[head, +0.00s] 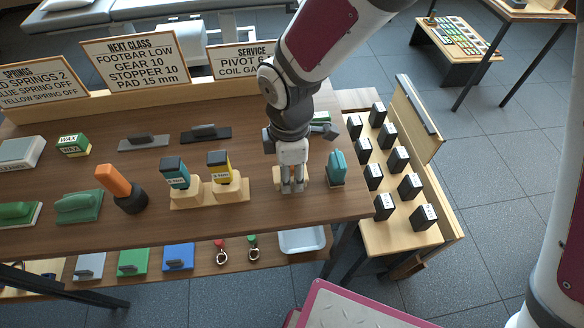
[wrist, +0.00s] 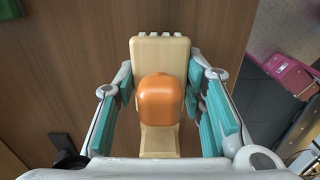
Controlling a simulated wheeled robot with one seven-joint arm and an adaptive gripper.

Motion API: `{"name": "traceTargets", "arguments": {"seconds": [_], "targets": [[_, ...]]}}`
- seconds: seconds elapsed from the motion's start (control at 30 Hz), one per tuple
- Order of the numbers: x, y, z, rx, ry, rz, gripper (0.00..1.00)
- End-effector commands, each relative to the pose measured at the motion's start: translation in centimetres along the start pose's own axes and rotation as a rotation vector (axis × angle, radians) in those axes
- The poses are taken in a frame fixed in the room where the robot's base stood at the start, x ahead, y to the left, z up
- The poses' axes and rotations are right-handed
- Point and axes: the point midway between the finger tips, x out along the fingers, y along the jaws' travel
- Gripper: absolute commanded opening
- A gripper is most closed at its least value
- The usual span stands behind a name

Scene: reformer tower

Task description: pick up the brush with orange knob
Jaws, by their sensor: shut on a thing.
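The brush with orange knob shows in the wrist view as a rounded orange knob (wrist: 160,98) in front of a pale beige block (wrist: 160,50). My gripper (wrist: 160,110) is shut on it, with teal finger pads on its left and right sides. In the head view my gripper (head: 291,187) points down near the table's right end and hides most of the brush; only beige and orange bits show beside the fingers. I cannot tell whether it is lifted off the table.
A teal item (head: 337,168) stands close to the right of my gripper. Black blocks fill a rack (head: 392,240) at right.

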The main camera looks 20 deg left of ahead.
Motion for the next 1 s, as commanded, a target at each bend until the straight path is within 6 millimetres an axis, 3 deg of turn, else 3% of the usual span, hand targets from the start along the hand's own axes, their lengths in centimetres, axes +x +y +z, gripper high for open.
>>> {"name": "traceTargets", "arguments": {"seconds": [0.13, 0.7, 1.0], "targets": [[-2.2, 0.1, 0.0, 0.001, 0.001, 0.004, 0.08], [-3.2, -13.0, -2.3, -0.004, -0.001, 0.000, 0.08], [-3.5, -15.6, -2.7, -0.002, -0.001, 0.001, 0.08]]}}
